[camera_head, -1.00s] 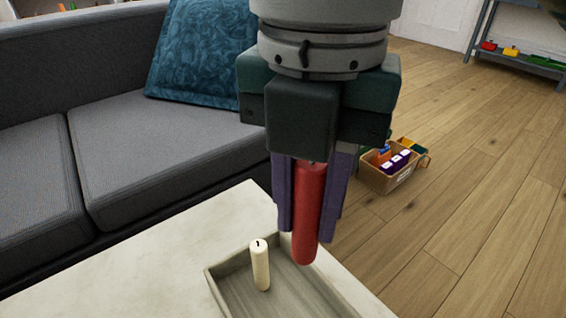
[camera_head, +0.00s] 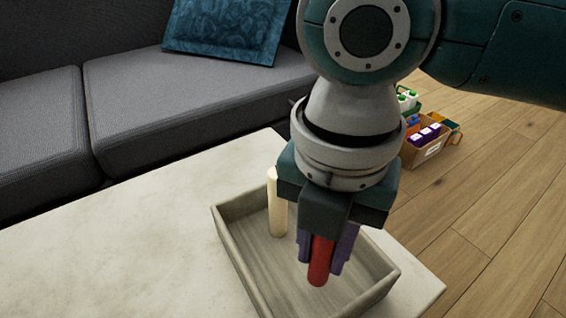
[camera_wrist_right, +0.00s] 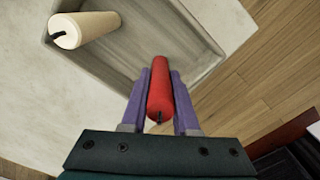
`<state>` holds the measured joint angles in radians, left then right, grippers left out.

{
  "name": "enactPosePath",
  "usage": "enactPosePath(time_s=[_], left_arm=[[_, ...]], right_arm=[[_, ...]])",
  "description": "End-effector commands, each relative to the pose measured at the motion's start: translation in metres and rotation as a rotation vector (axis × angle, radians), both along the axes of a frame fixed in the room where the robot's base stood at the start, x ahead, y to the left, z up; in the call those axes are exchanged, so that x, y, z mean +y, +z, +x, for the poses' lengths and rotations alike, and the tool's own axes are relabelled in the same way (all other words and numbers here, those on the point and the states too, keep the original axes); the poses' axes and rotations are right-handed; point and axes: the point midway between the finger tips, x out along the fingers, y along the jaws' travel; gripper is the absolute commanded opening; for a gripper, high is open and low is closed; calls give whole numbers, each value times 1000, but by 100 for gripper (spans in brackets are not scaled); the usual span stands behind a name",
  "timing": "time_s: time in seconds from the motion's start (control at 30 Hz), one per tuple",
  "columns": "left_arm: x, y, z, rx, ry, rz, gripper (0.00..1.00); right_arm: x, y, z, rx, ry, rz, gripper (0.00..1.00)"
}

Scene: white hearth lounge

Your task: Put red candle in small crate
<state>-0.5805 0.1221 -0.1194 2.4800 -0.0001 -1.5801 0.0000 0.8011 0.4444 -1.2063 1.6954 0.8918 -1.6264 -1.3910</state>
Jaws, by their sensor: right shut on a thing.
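The red candle (camera_head: 320,262) is held between the purple fingers of my right gripper (camera_head: 326,250). In the right wrist view the candle (camera_wrist_right: 160,88) lies between both fingers (camera_wrist_right: 160,100), its dark wick towards the gripper body. The small crate (camera_head: 235,262) is a grey wooden tray-like box on the pale table. The red candle's lower end shows over the crate's inside; I cannot tell whether it touches the floor of it. A cream candle (camera_head: 277,205) stands upright in the crate's far left part; it also shows in the right wrist view (camera_wrist_right: 82,30). My left gripper is not in view.
The pale table top (camera_head: 120,250) is clear left of the crate. A grey sofa (camera_head: 180,110) with a blue cushion (camera_head: 228,28) stands behind. A box of purple items (camera_head: 425,150) sits on the wooden floor at right.

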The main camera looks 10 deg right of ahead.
Motion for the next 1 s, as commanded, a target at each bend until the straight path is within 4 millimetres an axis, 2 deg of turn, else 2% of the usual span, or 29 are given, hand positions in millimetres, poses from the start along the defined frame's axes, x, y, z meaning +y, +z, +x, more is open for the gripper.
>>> enactPosePath(time_s=[0.03,0.07,0.43,0.47,0.7,1.0], left_arm=[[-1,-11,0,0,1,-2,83],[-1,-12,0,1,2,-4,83],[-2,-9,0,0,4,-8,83],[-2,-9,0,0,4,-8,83],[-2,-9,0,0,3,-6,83],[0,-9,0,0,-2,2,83]], right_arm=[[0,-14,0,0,0,0,0],[0,-16,0,0,1,0,0],[0,-17,0,-1,0,-1,0],[0,-17,0,-1,0,-1,30],[0,-17,0,-1,0,0,57],[0,-15,0,-1,0,0,58]])
